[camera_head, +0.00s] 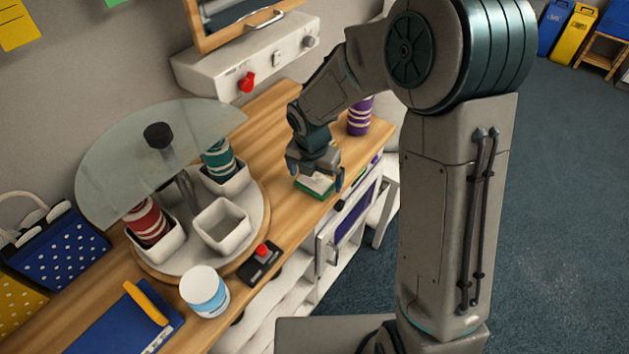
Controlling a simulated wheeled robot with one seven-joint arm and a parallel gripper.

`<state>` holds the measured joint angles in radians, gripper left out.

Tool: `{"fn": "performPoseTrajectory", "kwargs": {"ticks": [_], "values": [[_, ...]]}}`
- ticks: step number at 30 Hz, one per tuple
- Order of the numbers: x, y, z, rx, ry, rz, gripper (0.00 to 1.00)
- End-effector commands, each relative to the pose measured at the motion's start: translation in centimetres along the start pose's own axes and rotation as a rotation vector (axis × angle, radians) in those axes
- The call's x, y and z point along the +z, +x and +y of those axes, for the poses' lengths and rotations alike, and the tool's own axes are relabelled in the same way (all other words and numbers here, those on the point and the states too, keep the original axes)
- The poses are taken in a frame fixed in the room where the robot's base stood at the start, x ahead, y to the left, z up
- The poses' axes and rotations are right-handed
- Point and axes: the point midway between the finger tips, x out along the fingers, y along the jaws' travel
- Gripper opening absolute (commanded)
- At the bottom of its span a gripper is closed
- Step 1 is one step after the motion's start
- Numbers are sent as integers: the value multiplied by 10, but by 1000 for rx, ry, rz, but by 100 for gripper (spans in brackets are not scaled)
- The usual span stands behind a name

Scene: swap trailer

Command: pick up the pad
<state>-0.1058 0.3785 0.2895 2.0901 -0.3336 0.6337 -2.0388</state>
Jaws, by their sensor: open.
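The pad (319,184) seems to be the small flat block with a pale top and green edge lying on the wooden counter near its front edge. My gripper (315,178) is open, pointing down, with its fingers on either side of the pad. The gripper hides part of the pad. I cannot tell whether the fingers touch it.
A turntable (150,272) with white cups and a glass half-cover (110,170) stands left. A purple striped cylinder (359,116) stands behind the gripper. A black box with red button (260,262), white tub (205,291) and blue board (120,325) lie nearer.

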Motion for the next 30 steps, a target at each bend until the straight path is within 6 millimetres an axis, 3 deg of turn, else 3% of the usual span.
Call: {"fn": "performPoseTrajectory", "kwargs": {"ticks": [9, 10, 14, 25, 30], "values": [[0, 8, 0, 1, -1, -1, 100], [0, 8, 0, 1, -1, -1, 97], [0, 8, 0, 1, -1, -1, 64], [0, 7, 0, 2, 0, -2, 64], [2, -4, 0, 2, 1, -3, 64]]}}
